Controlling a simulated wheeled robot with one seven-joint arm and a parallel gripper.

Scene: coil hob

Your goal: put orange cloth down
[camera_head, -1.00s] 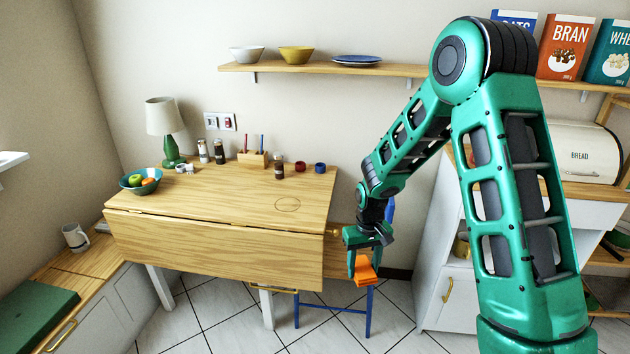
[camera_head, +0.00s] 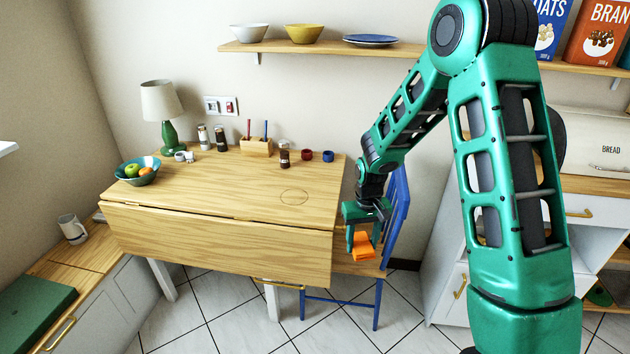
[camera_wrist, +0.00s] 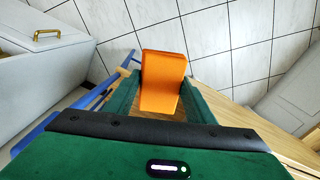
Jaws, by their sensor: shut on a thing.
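The orange cloth (camera_head: 362,246) hangs folded from my gripper (camera_head: 361,232), beside the right end of the wooden table. My gripper is shut on the cloth. In the wrist view the cloth (camera_wrist: 163,82) sits between the green fingers of my gripper (camera_wrist: 160,100), with floor tiles and a bit of wooden seat behind it. The cloth seems to be above the seat of the blue chair (camera_head: 396,212); the gap between them cannot be told.
The wooden drop-leaf table (camera_head: 225,190) holds a fruit bowl (camera_head: 138,171), a lamp (camera_head: 162,110), jars and a pen holder (camera_head: 256,147). Its right front top is bare except for a drawn ring. A white cabinet (camera_head: 450,280) stands to the right. A shelf (camera_head: 300,47) hangs above.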

